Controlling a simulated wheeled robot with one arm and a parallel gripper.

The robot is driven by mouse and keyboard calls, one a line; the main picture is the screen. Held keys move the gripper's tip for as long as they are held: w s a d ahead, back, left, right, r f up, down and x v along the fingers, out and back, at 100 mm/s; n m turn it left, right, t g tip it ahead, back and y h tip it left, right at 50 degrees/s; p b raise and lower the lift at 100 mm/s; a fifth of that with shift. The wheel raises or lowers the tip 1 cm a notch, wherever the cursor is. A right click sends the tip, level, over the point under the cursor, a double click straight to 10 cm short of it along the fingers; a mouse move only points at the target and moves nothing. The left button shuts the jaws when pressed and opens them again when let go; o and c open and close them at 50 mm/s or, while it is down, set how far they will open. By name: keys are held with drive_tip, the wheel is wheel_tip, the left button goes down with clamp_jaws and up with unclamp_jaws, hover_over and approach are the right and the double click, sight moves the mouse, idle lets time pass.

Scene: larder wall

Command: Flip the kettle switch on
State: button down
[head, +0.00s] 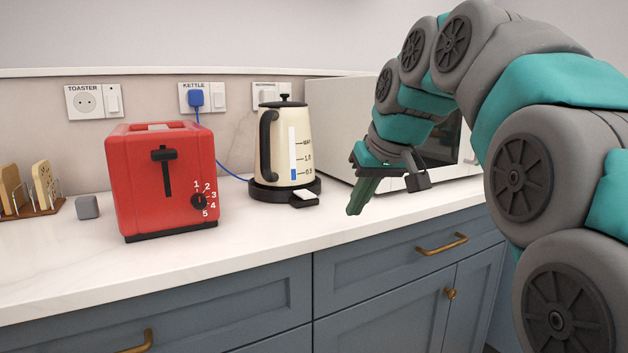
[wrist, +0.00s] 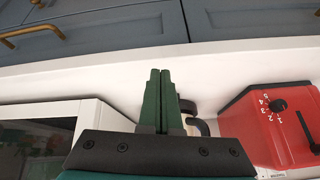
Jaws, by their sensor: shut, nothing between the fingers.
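The cream kettle (head: 277,150) has a black handle and a water gauge. It stands upright on its black base (head: 270,193) on the counter. A small pale switch (head: 303,197) on a black mount sticks out at the front of the base. On the wall, the socket marked KETTLE holds a blue plug (head: 196,97), with a white rocker (head: 218,96) beside it. My gripper (head: 355,211) is shut and empty, to the right of the kettle and apart from it, pointing down. In the wrist view its green fingers (wrist: 160,72) are together and hide most of the kettle; a dark handle part (wrist: 203,125) shows.
A red toaster (head: 163,185) stands left of the kettle. A white microwave (head: 335,120) stands behind my gripper. A grey cube (head: 87,207) and a toast rack (head: 40,210) are at far left. The counter front is clear. A blue cord runs behind the toaster.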

drive_tip(key=w+a+r+n+t, duration=0.1)
drive_tip(key=w+a+r, duration=0.1)
drive_tip(key=r, duration=0.3)
drive_tip(key=w+a+r+n+t+y, duration=0.1)
drive_tip(key=w+a+r, duration=0.1)
drive_tip(key=r, duration=0.4)
drive_tip(key=shift+w+a+y+p, duration=0.3)
drive_tip(key=shift+w+p, duration=0.1)
drive_tip(key=shift+w, duration=0.1)
